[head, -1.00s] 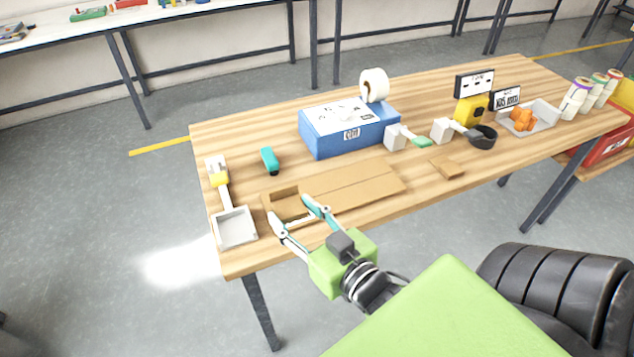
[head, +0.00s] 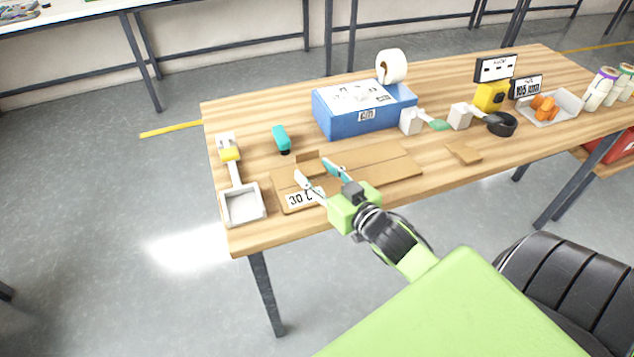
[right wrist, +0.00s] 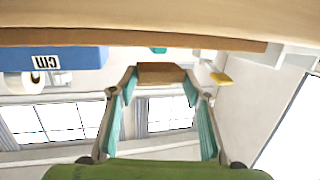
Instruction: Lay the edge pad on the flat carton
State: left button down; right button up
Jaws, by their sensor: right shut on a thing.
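The flat carton (head: 390,162) is a brown board lying near the table's front left, with a printed label at its left end, partly covered by a finger. My right gripper (head: 315,170) is over the carton's left part, shut on the brown edge pad (head: 307,159). The pad looks tilted up between the fingertips. In the right wrist view, which looks upside down, the pad (right wrist: 161,74) sits between the teal fingertips. A gap shows between it and the brown board edge above it in that picture. My left gripper is not in view.
A blue box (head: 362,110) stands behind the carton. A teal tool (head: 281,139) and a white tray (head: 243,204) lie to the left. A small brown piece (head: 464,152) lies to the right.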

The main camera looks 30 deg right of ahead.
aim_at(319, 185)
jog(key=shift+f, duration=1.5)
jog(key=shift+f, duration=0.15)
jog(key=o, duration=0.9)
jog(key=shift+s+r, duration=0.1)
jog(key=shift+r, duration=0.1)
jog(key=shift+s+f, duration=0.1)
jog(key=shift+s, duration=0.25)
jog(key=s+r, duration=0.2)
jog(key=s, duration=0.9)
jog(key=shift+b, duration=0.35)
